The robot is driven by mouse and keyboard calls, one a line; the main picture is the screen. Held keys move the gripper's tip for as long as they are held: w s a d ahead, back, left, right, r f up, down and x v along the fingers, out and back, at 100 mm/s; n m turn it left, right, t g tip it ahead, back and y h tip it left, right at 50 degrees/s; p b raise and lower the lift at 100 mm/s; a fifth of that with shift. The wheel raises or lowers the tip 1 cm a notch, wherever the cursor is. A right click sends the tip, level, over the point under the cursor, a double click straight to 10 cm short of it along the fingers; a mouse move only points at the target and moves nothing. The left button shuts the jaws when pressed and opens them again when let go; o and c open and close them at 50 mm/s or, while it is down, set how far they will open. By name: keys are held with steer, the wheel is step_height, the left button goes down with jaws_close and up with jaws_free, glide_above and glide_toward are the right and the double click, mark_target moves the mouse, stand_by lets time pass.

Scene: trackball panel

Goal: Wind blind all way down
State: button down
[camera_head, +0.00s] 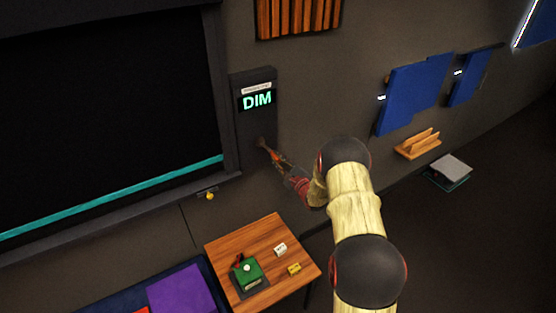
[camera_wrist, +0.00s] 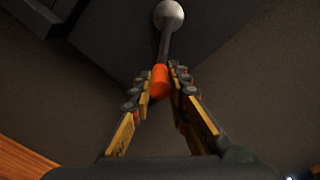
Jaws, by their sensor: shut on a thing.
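The blind (camera_head: 110,100) looks like a large black sheet in a dark frame at the left of the head view. A teal bar (camera_head: 120,194) slants across its lower part, close above the sill. A dark wall panel (camera_head: 250,118) beside it has a lit display (camera_head: 257,99) reading "DIM". In the wrist view, a dark rod runs from a grey ball (camera_wrist: 168,14) at the panel to an orange grip (camera_wrist: 159,82). My gripper (camera_wrist: 161,78) is shut on the orange grip. In the head view my gripper (camera_head: 276,157) is at the panel's lower part; its fingers are small there.
A wooden table (camera_head: 222,244) with a green box (camera_head: 245,272) and small blocks stands below the panel. A yellow knob (camera_head: 210,196) is under the sill. Blue wall pads (camera_head: 412,92) and a wooden shelf (camera_head: 418,144) are at right.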

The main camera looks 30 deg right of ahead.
steer(key=c, duration=1.7)
jaws_free()
steer(key=shift+s, duration=0.1)
steer(key=s, duration=1.1)
steer(key=shift+s+d, duration=0.25)
steer(key=shift+s, duration=0.15)
